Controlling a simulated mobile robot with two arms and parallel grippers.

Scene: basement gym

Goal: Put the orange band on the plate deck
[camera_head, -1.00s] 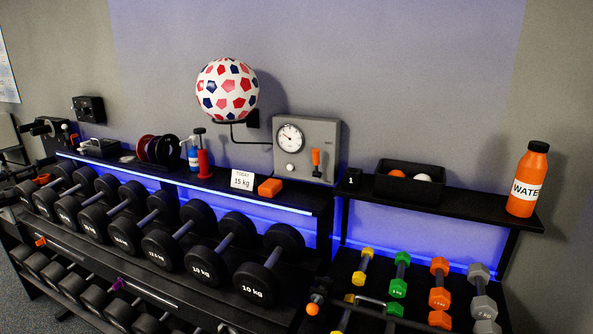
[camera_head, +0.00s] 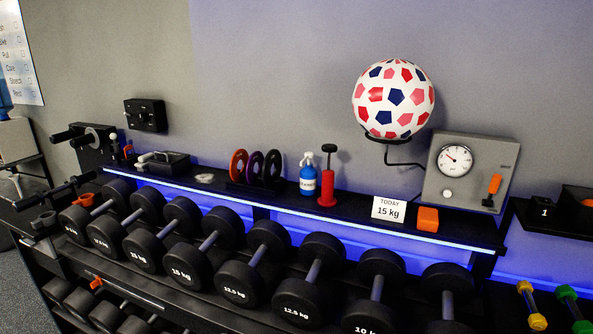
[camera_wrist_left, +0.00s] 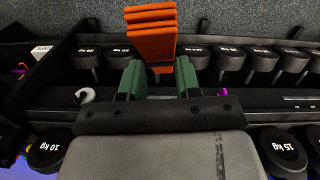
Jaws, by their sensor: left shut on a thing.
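In the left wrist view my left gripper (camera_wrist_left: 159,78) has its green fingers closed on an orange band (camera_wrist_left: 151,40). The band looks folded in several flat layers and sticks out past the fingertips, over the rack. My left gripper does not show in the head view, and my right gripper shows in neither view. In the head view an orange disc (camera_head: 238,165), a purple disc (camera_head: 254,167) and a black disc (camera_head: 272,169) stand upright on the long black shelf (camera_head: 340,210). I cannot tell which surface is the plate deck.
Black dumbbells (camera_head: 195,265) fill the rack below the shelf. A blue bottle (camera_head: 307,178), a red pump (camera_head: 327,180), a sign (camera_head: 389,208) and an orange block (camera_head: 428,219) stand along the shelf. A ball (camera_head: 393,98) sits above.

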